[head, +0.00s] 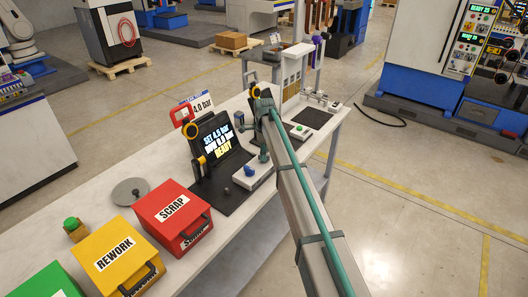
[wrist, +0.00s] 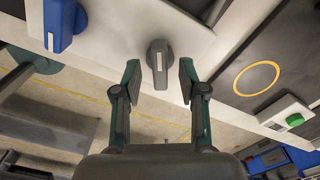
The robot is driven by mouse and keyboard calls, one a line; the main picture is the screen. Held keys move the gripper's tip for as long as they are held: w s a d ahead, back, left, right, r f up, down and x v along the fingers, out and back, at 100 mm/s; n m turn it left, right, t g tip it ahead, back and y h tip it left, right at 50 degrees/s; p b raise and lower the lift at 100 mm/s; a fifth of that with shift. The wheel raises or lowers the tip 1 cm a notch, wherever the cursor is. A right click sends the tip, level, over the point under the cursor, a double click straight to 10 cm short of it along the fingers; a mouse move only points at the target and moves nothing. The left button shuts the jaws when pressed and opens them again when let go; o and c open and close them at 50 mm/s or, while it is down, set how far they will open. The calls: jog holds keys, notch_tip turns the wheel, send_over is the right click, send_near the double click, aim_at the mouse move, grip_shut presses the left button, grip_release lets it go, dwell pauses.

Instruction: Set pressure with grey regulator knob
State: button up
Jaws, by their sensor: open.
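The grey regulator knob (wrist: 158,60) with a white pointer line shows in the wrist view, on a light panel. My gripper (wrist: 159,78) is open, with one finger on each side of the knob; gaps show between fingers and knob. A blue knob (wrist: 62,24) with a white line sits left of it in the wrist view. In the head view my gripper (head: 264,154) is at the light fixture block, beside the blue knob (head: 250,170), and seems to hide the grey knob. The dark screen (head: 220,145) shows a set value, apparently 4.5 bar, and READY.
A red SCRAP bin (head: 173,216) and a yellow REWORK bin (head: 120,257) stand on the left of the white bench. A green button (wrist: 295,120) on a white box lies right in the wrist view. A grey disc (head: 130,191) lies behind the bins.

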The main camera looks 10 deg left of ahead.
jog(key=shift+f, duration=0.25)
grip_shut()
